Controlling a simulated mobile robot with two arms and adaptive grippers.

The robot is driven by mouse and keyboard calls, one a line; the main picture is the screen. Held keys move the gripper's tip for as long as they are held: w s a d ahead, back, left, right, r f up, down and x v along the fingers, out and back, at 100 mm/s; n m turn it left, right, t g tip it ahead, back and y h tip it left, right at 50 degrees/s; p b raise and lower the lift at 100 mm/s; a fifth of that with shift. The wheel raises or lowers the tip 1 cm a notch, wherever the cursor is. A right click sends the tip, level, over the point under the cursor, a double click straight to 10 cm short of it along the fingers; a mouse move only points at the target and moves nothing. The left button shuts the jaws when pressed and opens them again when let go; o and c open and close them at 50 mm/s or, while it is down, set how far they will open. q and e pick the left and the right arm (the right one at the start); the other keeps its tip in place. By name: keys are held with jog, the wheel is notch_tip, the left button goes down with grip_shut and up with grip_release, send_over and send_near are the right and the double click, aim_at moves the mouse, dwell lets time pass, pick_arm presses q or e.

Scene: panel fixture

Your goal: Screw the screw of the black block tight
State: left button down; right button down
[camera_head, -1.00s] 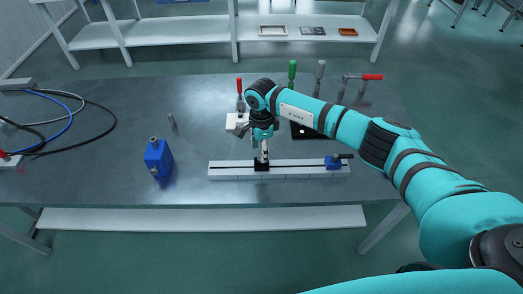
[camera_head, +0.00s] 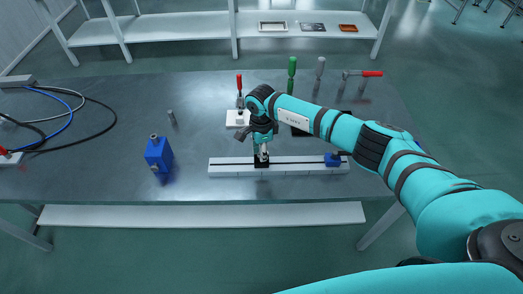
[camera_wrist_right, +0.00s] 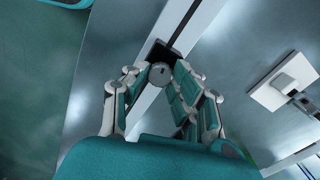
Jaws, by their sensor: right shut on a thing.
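The black block (camera_head: 262,165) sits on a white rail (camera_head: 225,167) near the front of the table. My right gripper (camera_head: 262,151) points down over the black block from above. In the right wrist view, its two fingers (camera_wrist_right: 155,84) are closed around the round grey head of the screw (camera_wrist_right: 160,73), with the black block (camera_wrist_right: 163,51) just beyond. The screw's shaft is hidden, so I cannot tell how deep it sits. My left gripper is not in view.
A blue block (camera_head: 333,160) sits at the rail's right end. A larger blue part (camera_head: 159,155) stands to the left. Behind are a white plate (camera_head: 238,118), a red-handled clamp (camera_head: 239,84) and a green-handled tool (camera_head: 292,68). Cables (camera_head: 70,125) lie at far left.

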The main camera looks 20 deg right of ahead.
jog(key=shift+w+m, duration=0.1)
jog(key=shift+m, duration=0.3)
